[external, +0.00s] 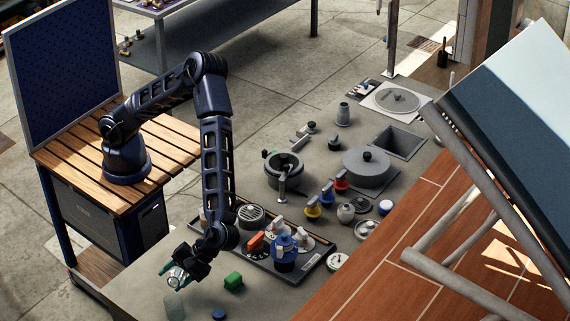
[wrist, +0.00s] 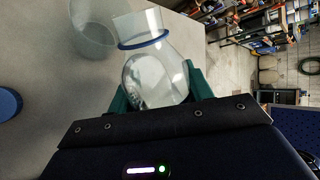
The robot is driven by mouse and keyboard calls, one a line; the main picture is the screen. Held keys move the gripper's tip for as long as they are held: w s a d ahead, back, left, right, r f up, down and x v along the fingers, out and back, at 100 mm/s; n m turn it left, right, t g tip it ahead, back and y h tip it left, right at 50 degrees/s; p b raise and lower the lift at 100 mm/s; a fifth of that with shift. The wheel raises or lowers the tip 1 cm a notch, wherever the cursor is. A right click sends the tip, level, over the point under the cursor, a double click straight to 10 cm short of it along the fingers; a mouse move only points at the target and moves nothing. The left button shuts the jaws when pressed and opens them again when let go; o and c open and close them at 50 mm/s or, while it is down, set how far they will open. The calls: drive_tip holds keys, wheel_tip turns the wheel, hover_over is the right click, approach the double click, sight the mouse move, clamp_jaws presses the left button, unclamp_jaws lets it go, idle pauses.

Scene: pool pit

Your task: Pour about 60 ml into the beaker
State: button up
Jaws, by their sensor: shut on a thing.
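My gripper (external: 174,275) is shut on a clear glass flask (external: 179,279) with a rounded body and narrower neck. In the wrist view the flask (wrist: 158,78) sits between the green fingers, with a blue ring around its neck. It appears tilted, its mouth towards the clear beaker. The beaker (external: 174,306) stands on the grey counter just below the flask; it also shows in the wrist view (wrist: 92,36), partly behind the flask's neck. The two look close; I cannot tell whether they touch. Liquid in either is hard to make out, and no stream is visible.
A blue round cap (external: 218,314) and a green block (external: 233,282) lie right of the beaker on the counter (external: 130,300). Counter left of the beaker is clear.

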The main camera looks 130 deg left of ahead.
drive_tip(key=shift+d+r+y, duration=0.15)
drive_tip(key=shift+r+y, duration=0.2)
drive_tip(key=shift+y, duration=0.05)
drive_tip(key=shift+w+d+r+n+g+y+p, duration=0.1)
drive_tip(key=shift+r+n+g+y+p, duration=0.25)
drive_tip(key=shift+p, duration=0.2)
drive_tip(key=shift+f+n+g+y+p, duration=0.25)
drive_tip(key=shift+n+y+p, duration=0.1)
drive_tip(key=shift+y, duration=0.1)
idle(0.8)
drive_tip(key=shift+s+a, duration=0.2)
drive_tip(key=shift+a, duration=0.1)
idle(0.7)
drive_tip(key=shift+r+n+g+y+p, duration=0.3)
drive_tip(key=shift+r+y+p, duration=0.05)
drive_tip(key=shift+y+p, duration=0.25)
idle(1.5)
drive_tip(key=shift+a+f+h, duration=0.1)
drive_tip(key=shift+f+h, duration=0.2)
drive_tip(key=shift+h, duration=0.1)
drive_tip(key=shift+r+m+t+h, duration=0.15)
drive_tip(key=shift+m+t+h, duration=0.35)
drive_tip(key=shift+m+h, duration=0.1)
